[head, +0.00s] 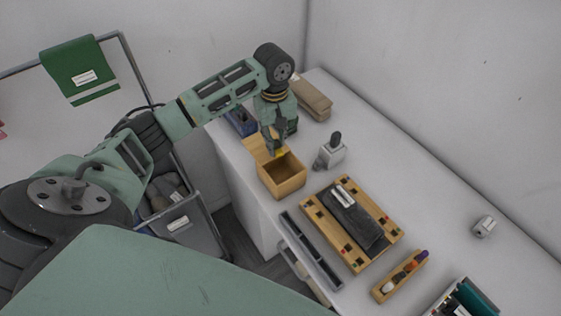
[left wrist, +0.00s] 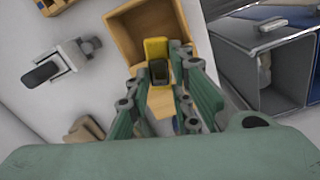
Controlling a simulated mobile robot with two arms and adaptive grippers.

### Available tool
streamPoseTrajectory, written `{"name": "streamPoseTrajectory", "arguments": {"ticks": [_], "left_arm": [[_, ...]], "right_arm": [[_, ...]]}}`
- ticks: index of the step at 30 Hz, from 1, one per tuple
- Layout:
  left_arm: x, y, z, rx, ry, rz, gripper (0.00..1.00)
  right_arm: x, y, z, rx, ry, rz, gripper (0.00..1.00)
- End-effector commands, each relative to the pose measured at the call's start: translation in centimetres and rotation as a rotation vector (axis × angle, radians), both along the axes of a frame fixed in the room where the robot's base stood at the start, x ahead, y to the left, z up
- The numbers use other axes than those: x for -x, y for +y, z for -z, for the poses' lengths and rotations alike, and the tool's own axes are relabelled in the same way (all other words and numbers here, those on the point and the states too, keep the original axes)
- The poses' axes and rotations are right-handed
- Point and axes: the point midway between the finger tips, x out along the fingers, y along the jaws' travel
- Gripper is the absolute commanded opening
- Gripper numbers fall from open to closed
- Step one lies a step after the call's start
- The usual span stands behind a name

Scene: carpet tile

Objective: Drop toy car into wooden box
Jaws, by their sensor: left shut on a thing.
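The wooden box (head: 283,181) stands open on the white counter in the head view, with its lid (head: 258,147) tilted back. It also shows in the left wrist view (left wrist: 128,32). My left gripper (head: 279,147) points down over the back part of the box. In the left wrist view my left gripper (left wrist: 165,72) is shut on a yellow toy car (left wrist: 157,48) with a dark window. The car appears over the box opening, and its height above the box is hard to judge. In the head view only a little yellow (head: 283,153) shows. My right gripper is not in view.
A white dispenser with a dark top (head: 331,152) stands right of the box. A wooden tray with a dark pouch (head: 350,222), a black rail (head: 311,248) and a small wooden holder (head: 399,276) lie nearer. A grey bin (head: 187,225) stands beside the counter.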

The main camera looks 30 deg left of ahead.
Motion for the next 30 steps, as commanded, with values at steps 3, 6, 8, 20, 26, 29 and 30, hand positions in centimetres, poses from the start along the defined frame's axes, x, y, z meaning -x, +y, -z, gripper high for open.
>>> {"name": "streamPoseTrajectory", "arguments": {"ticks": [3,6,8,20,26,29,30], "left_arm": [[0.0,0.0,0.3,-0.001,0.001,0.0,0.01],[0.0,0.0,0.4,-0.001,0.001,0.0,0.01],[0.0,0.0,0.4,-0.001,0.001,0.0,0.01],[0.0,0.0,0.4,-0.001,0.001,0.0,0.42],[0.0,0.0,0.3,-0.001,0.001,0.0,0.42],[0.0,0.0,-0.2,0.0,-0.001,0.0,0.42],[-0.1,0.0,-0.6,0.0,-0.001,0.0,0.42]], "right_arm": [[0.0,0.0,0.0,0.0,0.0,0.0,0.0],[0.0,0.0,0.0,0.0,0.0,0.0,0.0],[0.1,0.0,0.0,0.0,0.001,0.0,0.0],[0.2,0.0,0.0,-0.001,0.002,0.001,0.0],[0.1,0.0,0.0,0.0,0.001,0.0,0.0],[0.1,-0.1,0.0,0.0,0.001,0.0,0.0],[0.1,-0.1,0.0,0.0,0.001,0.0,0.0]]}}
